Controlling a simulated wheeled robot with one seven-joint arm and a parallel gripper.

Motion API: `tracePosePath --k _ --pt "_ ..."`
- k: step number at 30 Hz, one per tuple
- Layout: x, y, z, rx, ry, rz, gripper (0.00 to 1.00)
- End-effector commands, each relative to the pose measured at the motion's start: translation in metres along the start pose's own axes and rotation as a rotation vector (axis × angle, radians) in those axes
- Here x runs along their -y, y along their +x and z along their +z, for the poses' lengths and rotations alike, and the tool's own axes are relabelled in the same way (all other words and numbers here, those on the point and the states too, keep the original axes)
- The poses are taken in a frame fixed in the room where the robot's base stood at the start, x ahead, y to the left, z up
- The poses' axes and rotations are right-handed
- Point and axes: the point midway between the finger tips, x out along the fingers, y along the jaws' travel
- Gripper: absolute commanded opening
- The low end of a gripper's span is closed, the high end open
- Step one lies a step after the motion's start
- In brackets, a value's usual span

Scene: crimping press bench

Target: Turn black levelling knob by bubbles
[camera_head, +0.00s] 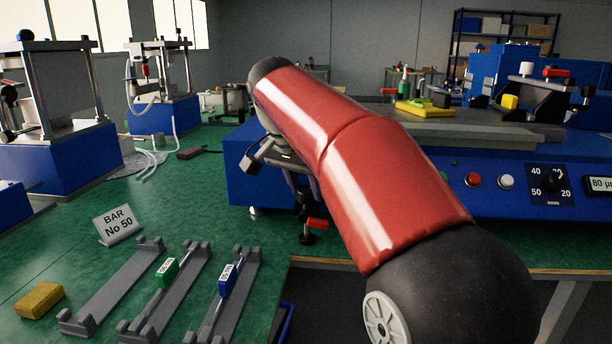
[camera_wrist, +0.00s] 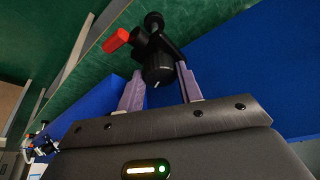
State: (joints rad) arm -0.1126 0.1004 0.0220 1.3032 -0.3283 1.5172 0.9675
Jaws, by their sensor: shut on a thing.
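A black levelling knob (camera_wrist: 158,70) with a small white mark sits at the front corner of the blue machine (camera_head: 345,180). My gripper (camera_wrist: 160,72) has one pale purple finger on each side of the knob and is shut on it. A red lever (camera_wrist: 116,40) is beside the knob; it also shows in the head view (camera_head: 317,223), low at the machine's left end. In the head view my arm covers much of the machine's front, and the knob is hard to make out. A yellow-green piece (camera_head: 418,110) lies on the machine's top plate; no bubble can be read.
The machine's panel has a red button (camera_head: 473,179), a white button (camera_head: 506,181) and a dial (camera_head: 553,179). Grey bar racks, a "BAR No 50" sign (camera_head: 118,225) and a yellow block (camera_head: 40,300) are on the green surface at left. Blue presses stand behind them.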

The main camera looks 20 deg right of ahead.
Motion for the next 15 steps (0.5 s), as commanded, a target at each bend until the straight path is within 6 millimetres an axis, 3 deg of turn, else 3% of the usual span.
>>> tracePosePath --k 15 --pt "0.0013 -0.0011 -0.0005 -0.001 0.160 0.063 0.13"
